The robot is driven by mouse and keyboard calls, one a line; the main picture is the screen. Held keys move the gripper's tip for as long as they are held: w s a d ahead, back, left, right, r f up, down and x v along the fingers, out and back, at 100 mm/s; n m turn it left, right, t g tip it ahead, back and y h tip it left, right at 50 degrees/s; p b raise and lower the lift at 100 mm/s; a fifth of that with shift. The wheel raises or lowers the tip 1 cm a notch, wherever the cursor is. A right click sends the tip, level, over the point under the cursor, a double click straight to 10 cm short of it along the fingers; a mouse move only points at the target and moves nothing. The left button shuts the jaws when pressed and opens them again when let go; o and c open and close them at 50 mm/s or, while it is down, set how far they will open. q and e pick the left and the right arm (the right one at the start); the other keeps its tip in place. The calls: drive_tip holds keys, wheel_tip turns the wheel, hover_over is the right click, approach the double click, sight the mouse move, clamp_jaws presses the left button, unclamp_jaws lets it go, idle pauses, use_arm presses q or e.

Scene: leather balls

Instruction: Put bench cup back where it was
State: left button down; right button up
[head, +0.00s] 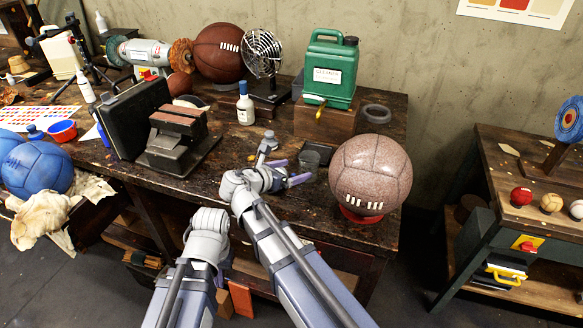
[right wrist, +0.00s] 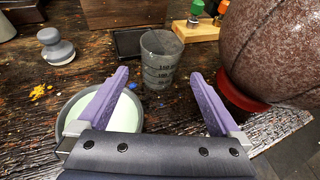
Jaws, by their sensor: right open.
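The bench cup, a clear grey measuring cup with markings (right wrist: 160,62), stands upright on the workbench. In the head view it shows as a small grey cup (head: 311,161) left of the big speckled ball. My right gripper (head: 297,171) is open, with its purple fingers pointing toward the cup. In the right wrist view the cup is just beyond the fingertips (right wrist: 160,78), in line with the gap, and nothing is held. My left arm shows at the lower left of the head view, but its fingers are hidden.
A brown speckled ball (right wrist: 280,50) on a red ring (head: 362,215) stands close to the right finger. A round dish of pale liquid (right wrist: 125,112) lies under the left finger. A dark tray (right wrist: 128,43) lies behind the cup. A green cleaner can (head: 330,72) stands behind.

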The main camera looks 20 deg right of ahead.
sight(315, 157)
drive_tip(key=shift+s, duration=0.1)
drive_tip(key=shift+d+r+t, duration=0.15)
drive_tip(key=shift+r+t, duration=0.15)
drive_tip(key=shift+r, duration=0.2)
drive_tip(key=shift+r+h, duration=0.3)
drive_tip(key=shift+b+x, duration=1.4)
drive_tip(key=shift+x, duration=2.65)
drive_tip(key=c, duration=1.4)
drive_tip(key=shift+r, duration=0.15)
wheel_tip(315, 157, up, 10)
drive_tip(key=p, duration=1)
